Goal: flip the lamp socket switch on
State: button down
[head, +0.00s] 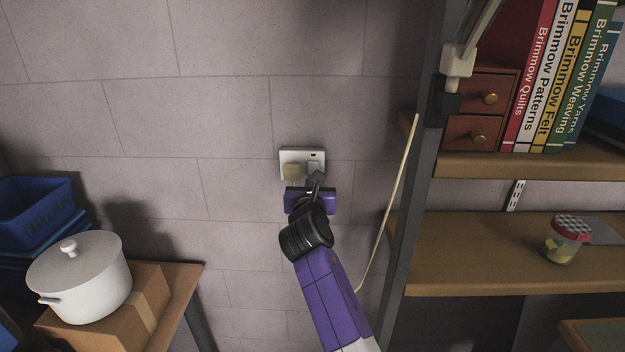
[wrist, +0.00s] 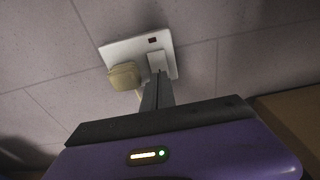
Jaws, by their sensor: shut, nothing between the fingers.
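The lamp socket (head: 303,155) is a white plate on the tiled wall, and it also shows in the wrist view (wrist: 121,50). A beige plug (head: 292,172) sits in its left part; in the wrist view the plug (wrist: 124,76) has a pale cord below it. A white switch rocker (wrist: 156,61) is on the right part of the plate, under a small dark red window (wrist: 152,40). My gripper (head: 315,177) is shut and empty. Its fingertips (wrist: 158,74) are at the rocker's lower edge; I cannot tell whether they touch it.
A shelf unit with books (head: 545,75) and a jar (head: 567,240) stands at the right, behind a dark post (head: 425,170). A pale cord (head: 388,205) hangs beside the post. A white pot (head: 80,275) on a cardboard box is at the lower left.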

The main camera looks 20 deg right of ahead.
jog(key=shift+x, duration=0.9)
